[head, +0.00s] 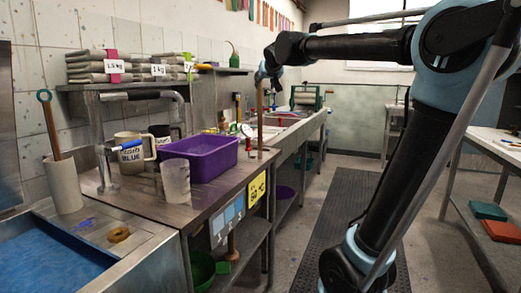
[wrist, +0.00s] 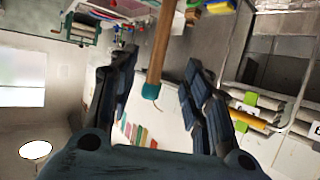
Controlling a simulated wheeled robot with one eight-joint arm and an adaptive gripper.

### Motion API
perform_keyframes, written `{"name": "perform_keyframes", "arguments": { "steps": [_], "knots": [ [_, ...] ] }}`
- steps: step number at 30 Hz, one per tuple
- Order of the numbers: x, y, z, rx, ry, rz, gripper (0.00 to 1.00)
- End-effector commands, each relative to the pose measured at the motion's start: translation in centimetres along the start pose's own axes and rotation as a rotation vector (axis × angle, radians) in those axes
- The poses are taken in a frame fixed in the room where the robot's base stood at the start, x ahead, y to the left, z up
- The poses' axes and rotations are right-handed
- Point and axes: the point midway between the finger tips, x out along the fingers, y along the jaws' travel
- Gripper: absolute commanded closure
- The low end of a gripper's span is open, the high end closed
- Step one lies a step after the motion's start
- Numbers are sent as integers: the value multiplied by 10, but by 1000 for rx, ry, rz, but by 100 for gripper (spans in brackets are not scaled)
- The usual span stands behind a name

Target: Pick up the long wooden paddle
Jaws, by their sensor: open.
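The long wooden paddle (head: 260,122) stands upright near the right edge of the steel counter, a plain brown shaft in the head view. Its lower end is hard to make out. In the wrist view its wooden shaft (wrist: 163,45) ends in a teal tip. My gripper (head: 266,74) is at the top of the shaft. In the wrist view my gripper (wrist: 161,58) is open, with one finger on each side of the shaft and visible gaps between. The fingers do not appear to touch it.
A purple tub (head: 200,160), a clear beaker (head: 175,184) and a labelled jug (head: 131,153) stand on the counter. Another wooden stick with a teal ring (head: 51,122) stands in a white cylinder (head: 64,184). The floor mat (head: 335,215) is clear beside the counter.

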Motion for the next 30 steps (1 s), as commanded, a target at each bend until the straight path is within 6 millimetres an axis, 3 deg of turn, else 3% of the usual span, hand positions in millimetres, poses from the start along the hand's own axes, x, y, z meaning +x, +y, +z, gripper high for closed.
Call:
{"name": "perform_keyframes", "arguments": {
  "steps": [15,30],
  "knots": [
    [76,0,1,1,-1,0,55],
    [105,0,4,1,-1,0,55]
  ]
}}
